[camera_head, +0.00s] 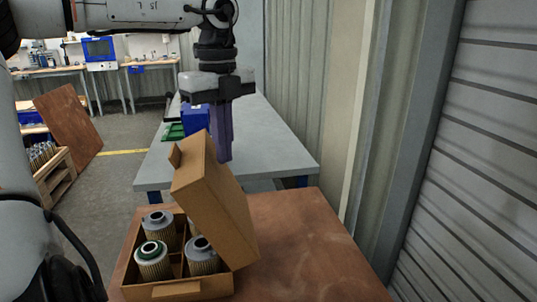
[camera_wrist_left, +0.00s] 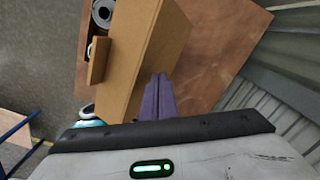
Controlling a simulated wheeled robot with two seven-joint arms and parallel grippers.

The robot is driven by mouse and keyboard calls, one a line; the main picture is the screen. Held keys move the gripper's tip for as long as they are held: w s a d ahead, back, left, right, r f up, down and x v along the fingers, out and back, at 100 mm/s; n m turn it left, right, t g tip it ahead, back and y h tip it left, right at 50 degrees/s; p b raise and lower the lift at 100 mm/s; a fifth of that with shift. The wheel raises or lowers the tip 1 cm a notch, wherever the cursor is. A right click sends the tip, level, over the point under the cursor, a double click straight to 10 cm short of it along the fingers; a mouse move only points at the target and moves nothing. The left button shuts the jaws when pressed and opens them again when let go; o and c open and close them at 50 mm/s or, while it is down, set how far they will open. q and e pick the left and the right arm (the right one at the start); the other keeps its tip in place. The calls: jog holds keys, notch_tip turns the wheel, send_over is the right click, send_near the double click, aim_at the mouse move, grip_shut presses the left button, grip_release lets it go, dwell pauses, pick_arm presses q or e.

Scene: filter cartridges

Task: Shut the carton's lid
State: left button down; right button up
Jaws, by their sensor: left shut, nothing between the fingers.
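The cardboard carton (camera_head: 180,289) stands on the brown wooden table and holds several filter cartridges (camera_head: 152,260), one with a green ring. Its lid (camera_head: 214,196) is hinged on the right side and stands raised, tilted, with the carton's inside in view. In the left wrist view the lid (camera_wrist_left: 140,50) fills the upper middle. My left gripper (camera_head: 224,158) points down just behind the lid's upper edge, its purple fingers shut and empty. In the left wrist view the fingertips (camera_wrist_left: 158,80) lie over the lid's edge; I cannot tell whether they touch it. My right gripper is not in view.
The brown table (camera_head: 310,250) is clear to the right of the carton. A grey table (camera_head: 270,140) behind carries blue and green bins (camera_head: 194,119). A corrugated wall and a shutter (camera_head: 480,150) bound the right side. A wooden crate with cartridges (camera_head: 52,175) stands at left.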

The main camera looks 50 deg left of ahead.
pick_arm(q)
notch_tip(320, 180, up, 10)
jog(key=w+d+p, duration=0.1)
jog(key=w+p, duration=0.1)
jog(key=p, duration=0.7)
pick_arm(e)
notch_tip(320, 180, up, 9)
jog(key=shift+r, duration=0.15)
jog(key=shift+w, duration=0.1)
